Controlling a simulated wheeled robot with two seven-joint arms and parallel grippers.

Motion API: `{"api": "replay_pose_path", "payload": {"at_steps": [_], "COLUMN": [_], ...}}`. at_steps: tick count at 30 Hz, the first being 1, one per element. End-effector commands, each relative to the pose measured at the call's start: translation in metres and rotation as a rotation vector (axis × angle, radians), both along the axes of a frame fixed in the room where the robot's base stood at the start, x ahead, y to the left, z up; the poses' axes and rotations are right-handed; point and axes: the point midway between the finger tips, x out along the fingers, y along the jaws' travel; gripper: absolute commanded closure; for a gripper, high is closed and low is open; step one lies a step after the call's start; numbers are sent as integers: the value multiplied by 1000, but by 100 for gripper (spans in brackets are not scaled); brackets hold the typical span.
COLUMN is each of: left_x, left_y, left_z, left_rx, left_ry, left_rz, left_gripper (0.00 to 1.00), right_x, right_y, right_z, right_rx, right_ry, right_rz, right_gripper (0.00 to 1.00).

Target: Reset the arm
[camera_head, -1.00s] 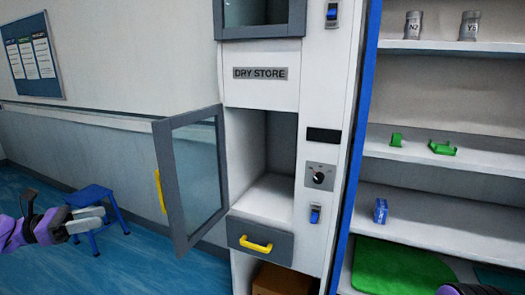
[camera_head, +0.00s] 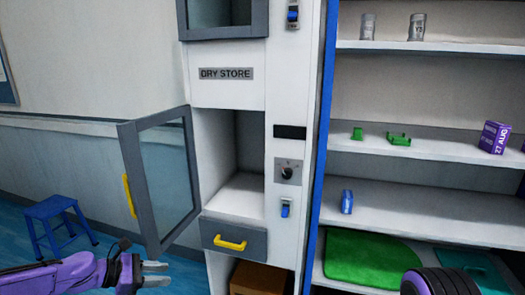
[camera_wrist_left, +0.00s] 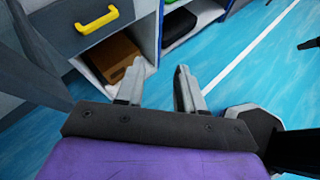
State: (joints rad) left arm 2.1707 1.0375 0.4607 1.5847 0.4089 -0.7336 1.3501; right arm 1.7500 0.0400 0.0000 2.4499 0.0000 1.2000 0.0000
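My left arm comes in from the lower left in the head view, and my left gripper (camera_head: 156,274) is below the open glass door. In the left wrist view the left gripper (camera_wrist_left: 160,84) has its two grey fingers apart with nothing between them. Floor and the cabinet's base show beyond them. Part of my right arm (camera_head: 440,283), black and purple, shows at the bottom right of the head view. Its gripper is not visible.
The DRY STORE cabinet (camera_head: 225,90) has its glass door (camera_head: 165,175) swung open to the left, near my left gripper. Its yellow-handled drawer (camera_head: 232,240) looks closed. A blue stool (camera_head: 60,225) stands left. Shelves (camera_head: 420,205) at right hold small items, including a purple box (camera_head: 494,137).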

Motion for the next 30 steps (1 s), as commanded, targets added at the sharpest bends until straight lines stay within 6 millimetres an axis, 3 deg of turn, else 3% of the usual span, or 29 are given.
{"api": "replay_pose_path", "payload": {"at_steps": [1,3,6,8,9,12,15,18,22,30], "left_x": [-14,-40,-95,-136,-166,-248,-315,-353,-371,-371], "left_y": [-27,-54,-78,-83,-82,-64,-33,-8,7,9], "left_z": [-37,-90,-160,-197,-218,-254,-259,-248,-236,-234], "left_rx": [92,250,493,650,757,1035,1282,1446,1546,1559], "left_ry": [26,41,44,37,28,-15,-82,-146,-191,-197], "left_rz": [-38,-93,-204,-295,-367,-593,-835,-1020,-1133,-1141], "left_gripper": [62,62,62,62,62,62,62,62,62,62], "right_x": [0,0,0,0,0,0,0,0,0,0], "right_y": [0,0,0,0,0,0,0,0,0,0], "right_z": [0,0,0,0,0,0,0,0,0,0], "right_rx": [0,0,0,0,0,0,0,0,0,0], "right_ry": [0,0,0,0,0,0,0,0,0,0], "right_rz": [0,0,0,0,0,0,0,0,0,0], "right_gripper": [57,57,57,57,57,57,57,57,57,57]}}
